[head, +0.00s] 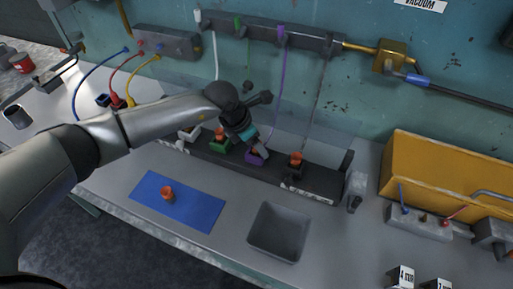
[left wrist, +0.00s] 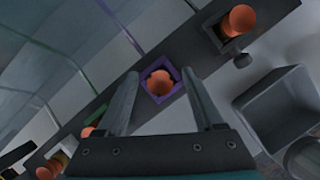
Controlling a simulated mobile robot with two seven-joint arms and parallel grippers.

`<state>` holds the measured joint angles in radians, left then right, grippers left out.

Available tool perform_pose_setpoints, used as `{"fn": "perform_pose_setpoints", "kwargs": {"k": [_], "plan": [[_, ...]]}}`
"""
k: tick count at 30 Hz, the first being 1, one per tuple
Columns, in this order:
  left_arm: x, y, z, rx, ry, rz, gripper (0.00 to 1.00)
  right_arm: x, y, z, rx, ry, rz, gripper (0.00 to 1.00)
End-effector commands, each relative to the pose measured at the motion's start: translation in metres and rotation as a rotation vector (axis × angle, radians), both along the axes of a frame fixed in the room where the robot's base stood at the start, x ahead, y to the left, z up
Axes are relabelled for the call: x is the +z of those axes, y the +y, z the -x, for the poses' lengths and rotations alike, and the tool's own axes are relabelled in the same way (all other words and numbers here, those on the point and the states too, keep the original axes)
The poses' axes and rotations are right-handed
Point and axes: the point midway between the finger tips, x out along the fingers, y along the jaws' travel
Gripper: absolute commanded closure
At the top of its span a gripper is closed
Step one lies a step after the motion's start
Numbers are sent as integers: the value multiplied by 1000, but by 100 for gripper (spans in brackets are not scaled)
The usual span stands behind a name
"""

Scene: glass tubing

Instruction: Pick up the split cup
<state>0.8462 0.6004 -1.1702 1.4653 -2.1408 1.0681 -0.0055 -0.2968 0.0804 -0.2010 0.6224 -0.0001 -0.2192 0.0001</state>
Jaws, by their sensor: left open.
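An orange cup (left wrist: 159,84) sits in the purple-framed holder (left wrist: 148,94) on the dark rack. Seen from above, its rim looks notched, as if split. My left gripper (left wrist: 160,74) is open and empty above it, with one finger on each side of the cup in the left wrist view. Whether the fingers are level with the cup is hard to tell. In the head view my left gripper (head: 260,148) hides most of that cup at the purple holder (head: 256,159). My right gripper is in neither view.
Other orange cups sit in the green holder (head: 220,134) and the dark holder (head: 296,159), and one cup (head: 167,192) is on the blue mat (head: 200,212). A grey bin (head: 278,232) is in front of the rack. Hoses and a yellow box (head: 440,180) line the wall.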

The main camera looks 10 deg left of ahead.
Motion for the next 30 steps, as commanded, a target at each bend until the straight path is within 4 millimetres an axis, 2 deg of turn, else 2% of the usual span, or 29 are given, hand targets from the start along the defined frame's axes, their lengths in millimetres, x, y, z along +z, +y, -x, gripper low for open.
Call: {"fn": "perform_pose_setpoints", "kwargs": {"k": [7,25,30], "plan": [[-1,0,0,0,0,0,32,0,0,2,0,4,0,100],[0,0,0,0,0,0,99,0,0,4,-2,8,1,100],[0,0,0,0,0,0,100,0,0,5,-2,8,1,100]]}}
